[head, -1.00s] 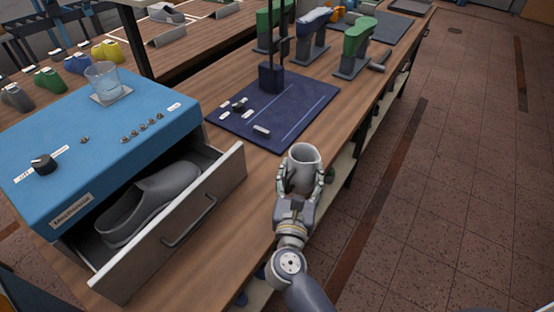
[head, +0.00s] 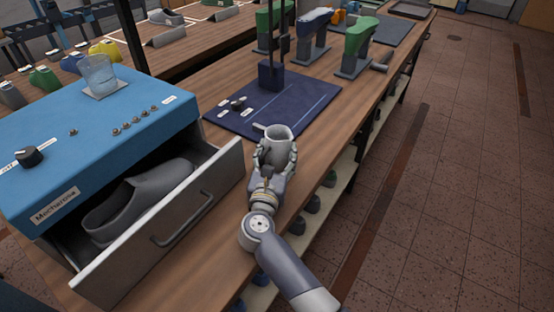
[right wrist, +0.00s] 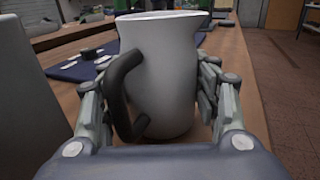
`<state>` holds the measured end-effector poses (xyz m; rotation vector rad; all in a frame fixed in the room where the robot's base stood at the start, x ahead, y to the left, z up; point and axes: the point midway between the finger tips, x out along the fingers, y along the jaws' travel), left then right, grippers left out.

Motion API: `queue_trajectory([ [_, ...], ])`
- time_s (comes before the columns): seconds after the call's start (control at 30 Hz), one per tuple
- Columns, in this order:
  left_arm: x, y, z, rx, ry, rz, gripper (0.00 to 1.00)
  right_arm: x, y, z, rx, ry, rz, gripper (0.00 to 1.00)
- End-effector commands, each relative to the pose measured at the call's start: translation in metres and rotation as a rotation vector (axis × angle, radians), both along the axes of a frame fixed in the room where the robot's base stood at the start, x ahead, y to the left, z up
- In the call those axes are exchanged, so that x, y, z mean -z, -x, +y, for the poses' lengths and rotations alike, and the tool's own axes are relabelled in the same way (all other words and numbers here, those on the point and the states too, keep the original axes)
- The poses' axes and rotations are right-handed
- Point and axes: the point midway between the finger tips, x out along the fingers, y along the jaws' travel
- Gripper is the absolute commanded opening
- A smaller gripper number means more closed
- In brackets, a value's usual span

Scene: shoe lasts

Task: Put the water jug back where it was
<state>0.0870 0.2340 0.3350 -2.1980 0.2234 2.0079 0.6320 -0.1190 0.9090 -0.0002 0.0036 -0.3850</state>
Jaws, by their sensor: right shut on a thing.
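The water jug (head: 279,136) is pale grey-white with an open top, and stands upright between the fingers of my right gripper (head: 274,156). In the right wrist view the jug (right wrist: 172,70) fills the middle, its dark curved handle (right wrist: 120,95) facing the camera. The right gripper (right wrist: 165,110) is shut on the jug's body, with a finger on each side. The jug is over the wooden bench (head: 222,262), just in front of the dark blue mat (head: 300,125). I cannot tell whether its base touches the wood. My left gripper is not in view.
A glass of water (head: 98,74) sits on top. Green and blue lasts on stands (head: 355,48) are farther back.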

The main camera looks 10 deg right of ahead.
Motion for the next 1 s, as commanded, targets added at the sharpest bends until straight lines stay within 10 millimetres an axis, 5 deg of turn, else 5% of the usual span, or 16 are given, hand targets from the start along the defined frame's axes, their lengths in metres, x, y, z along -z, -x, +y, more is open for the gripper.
queue_trajectory([
  [0.4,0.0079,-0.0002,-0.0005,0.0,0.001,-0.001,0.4,0.0085,0.0,0.0003,0.0,-0.001,-0.002,0.26],
  [0.43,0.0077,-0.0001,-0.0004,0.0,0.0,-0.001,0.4,0.0087,0.0,0.0002,0.0,-0.001,0.0,0.59],
  [0.53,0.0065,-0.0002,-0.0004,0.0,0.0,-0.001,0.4,0.0075,0.0001,0.0001,0.0,-0.001,-0.001,0.77],
  [1.0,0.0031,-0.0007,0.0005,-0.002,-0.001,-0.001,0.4,0.0057,0.0059,0.0029,-0.002,-0.001,0.001,0.77],
])
